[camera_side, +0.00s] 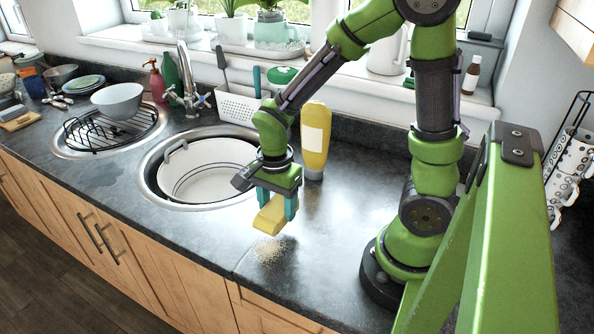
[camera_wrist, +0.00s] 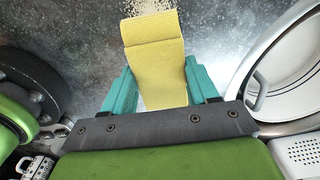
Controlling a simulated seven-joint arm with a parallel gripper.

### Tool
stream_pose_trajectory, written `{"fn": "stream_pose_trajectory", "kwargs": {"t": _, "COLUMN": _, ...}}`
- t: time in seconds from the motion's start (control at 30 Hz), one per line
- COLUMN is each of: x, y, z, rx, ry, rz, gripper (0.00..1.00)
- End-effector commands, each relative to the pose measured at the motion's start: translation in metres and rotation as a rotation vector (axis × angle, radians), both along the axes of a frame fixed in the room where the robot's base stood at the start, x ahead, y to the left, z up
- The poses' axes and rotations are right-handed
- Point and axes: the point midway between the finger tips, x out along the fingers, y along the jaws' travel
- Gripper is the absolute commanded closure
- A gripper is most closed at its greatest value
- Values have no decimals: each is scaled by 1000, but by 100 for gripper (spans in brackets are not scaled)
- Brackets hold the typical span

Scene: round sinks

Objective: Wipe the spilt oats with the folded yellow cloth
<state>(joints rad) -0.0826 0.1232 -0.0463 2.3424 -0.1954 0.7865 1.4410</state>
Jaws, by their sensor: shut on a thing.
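The folded yellow cloth (camera_side: 271,215) is held between the teal fingers of my gripper (camera_side: 277,206), which is shut on it just above the dark worktop. In the wrist view the cloth (camera_wrist: 154,62) sits between both fingers of my gripper (camera_wrist: 165,88) and sticks out past them. The spilt oats (camera_side: 268,250) lie in a small pale patch on the worktop, just in front of and below the cloth. In the wrist view the oats (camera_wrist: 150,7) show at the top edge, partly hidden by the cloth. I cannot tell whether the cloth touches the worktop.
A round sink (camera_side: 150,185) with a white basin (camera_side: 207,168) lies left of my gripper. A yellow bottle (camera_side: 315,140) stands close behind it. A second sink with a black rack (camera_side: 112,132) and a bowl is further left. The worktop right of the oats is clear up to my base.

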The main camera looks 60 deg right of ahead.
Motion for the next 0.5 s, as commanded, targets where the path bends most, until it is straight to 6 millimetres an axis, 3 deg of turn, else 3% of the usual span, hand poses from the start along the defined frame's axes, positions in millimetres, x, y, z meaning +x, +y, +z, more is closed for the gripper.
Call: {"fn": "stream_pose_trajectory", "kwargs": {"t": 0.5, "x": -1, "y": -1, "z": -54, "rx": -1, "ry": 8, "rz": -2, "gripper": 70}}
